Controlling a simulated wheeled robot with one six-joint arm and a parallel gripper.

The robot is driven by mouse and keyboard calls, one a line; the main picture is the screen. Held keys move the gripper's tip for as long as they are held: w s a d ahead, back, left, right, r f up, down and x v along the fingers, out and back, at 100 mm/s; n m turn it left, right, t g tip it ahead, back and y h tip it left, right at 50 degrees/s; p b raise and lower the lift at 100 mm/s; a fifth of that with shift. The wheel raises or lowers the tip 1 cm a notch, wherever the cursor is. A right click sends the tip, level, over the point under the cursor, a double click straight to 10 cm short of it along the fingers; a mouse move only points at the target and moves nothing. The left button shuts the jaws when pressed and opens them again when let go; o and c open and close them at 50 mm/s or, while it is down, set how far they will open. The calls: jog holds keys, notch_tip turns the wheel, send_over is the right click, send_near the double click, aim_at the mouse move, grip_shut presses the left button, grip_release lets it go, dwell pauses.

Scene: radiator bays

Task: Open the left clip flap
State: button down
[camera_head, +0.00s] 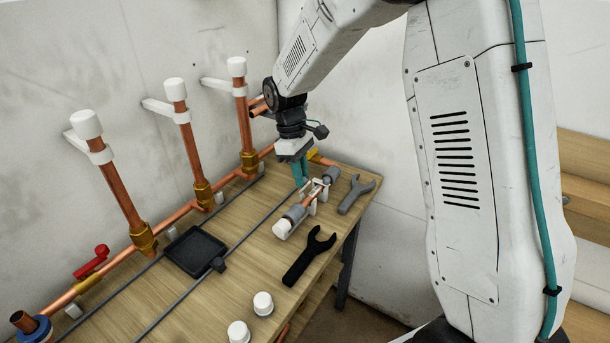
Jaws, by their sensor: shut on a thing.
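A short copper pipe (315,194) with grey collars (295,213) and a white end cap (282,229) lies in white clips (311,208) near the bench's right edge. My gripper (302,183) has teal fingers pointing down at the left side of this pipe, by the clips. The fingers are shut on the left clip flap, which is small and mostly hidden behind them; how far it is turned cannot be told.
A black wrench (308,257) and a grey wrench (356,194) lie on the wooden bench (240,262). A black tray (195,252) sits left, between thin grey rails. Upright copper pipes with white caps (86,124) stand along the wall. Loose white caps (263,303) are in front.

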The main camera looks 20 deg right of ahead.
jog(key=shift+w+a+g+h, duration=0.2)
jog(key=shift+w+g+h, duration=0.2)
jog(key=shift+g+h, duration=0.15)
jog(key=c, duration=1.3)
grip_release()
jog(key=shift+c, duration=0.2)
jog(key=r, duration=0.1)
jog(key=s+r, duration=0.1)
jog(key=r, duration=0.1)
jog(key=shift+s+r, duration=0.4)
jog(key=s+r, duration=0.1)
jog(key=s, duration=1.3)
jog(key=shift+d, duration=0.15)
